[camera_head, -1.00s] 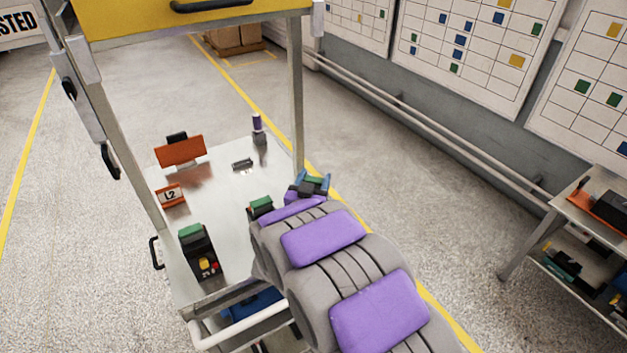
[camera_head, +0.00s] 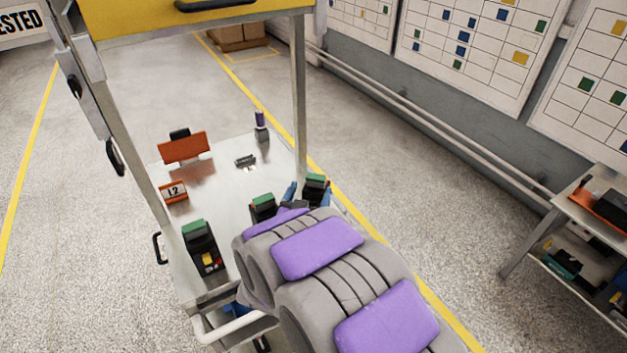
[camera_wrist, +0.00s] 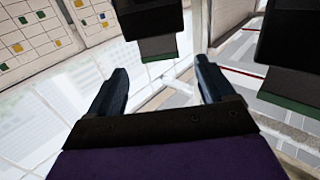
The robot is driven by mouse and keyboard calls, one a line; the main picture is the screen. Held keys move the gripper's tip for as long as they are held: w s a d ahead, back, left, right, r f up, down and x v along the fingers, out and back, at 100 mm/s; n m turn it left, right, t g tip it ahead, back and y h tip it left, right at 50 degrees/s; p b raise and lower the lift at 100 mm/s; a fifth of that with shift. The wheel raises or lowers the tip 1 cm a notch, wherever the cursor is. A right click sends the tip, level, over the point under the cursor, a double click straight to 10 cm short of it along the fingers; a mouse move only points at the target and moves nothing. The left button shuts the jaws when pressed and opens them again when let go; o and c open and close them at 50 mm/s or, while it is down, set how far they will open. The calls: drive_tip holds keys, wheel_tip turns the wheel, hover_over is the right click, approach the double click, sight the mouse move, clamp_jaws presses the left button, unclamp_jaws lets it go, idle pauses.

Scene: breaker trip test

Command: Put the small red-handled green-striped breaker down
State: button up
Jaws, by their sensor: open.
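A black breaker with a green stripe on top (camera_head: 316,188) stands at the right edge of the cart's shelf. It shows upside down in the wrist view (camera_wrist: 158,42), beyond the gap between my fingertips and clear of them. My gripper (camera_wrist: 163,85) is open and empty, with two dark blue fingers. In the head view, one blue finger shows left of this breaker, and my arm hides much of the gripper. A similar green-topped breaker (camera_head: 264,207) stands just to the left, also at the right of the wrist view (camera_wrist: 290,55).
The metal shelf (camera_head: 225,180) also holds a larger green-topped black device (camera_head: 203,250) with yellow and red parts, an orange L2 sign (camera_head: 173,191), an orange stand (camera_head: 184,147) and a purple-topped item (camera_head: 261,125). Cart posts (camera_head: 299,90) rise around it. A side table (camera_head: 590,205) stands right.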

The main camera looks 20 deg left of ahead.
drive_tip(key=s, duration=0.5)
drive_tip(key=shift+s+d, duration=0.15)
drive_tip(key=shift+d, duration=0.1)
drive_tip(key=s+d+r+g, duration=0.1)
drive_tip(key=s+d+g, duration=0.9)
drive_tip(key=s+d, duration=0.5)
drive_tip(key=s+d+r+g+h, duration=0.1)
drive_tip(key=s+d+r+g, duration=0.1)
drive_tip(key=s+d+g, duration=0.7)
drive_tip(key=s+d, duration=0.6)
drive_tip(key=d, duration=0.4)
drive_tip(key=shift+s+d+r+m+g+h, duration=0.3)
drive_tip(key=shift+m+g, duration=0.1)
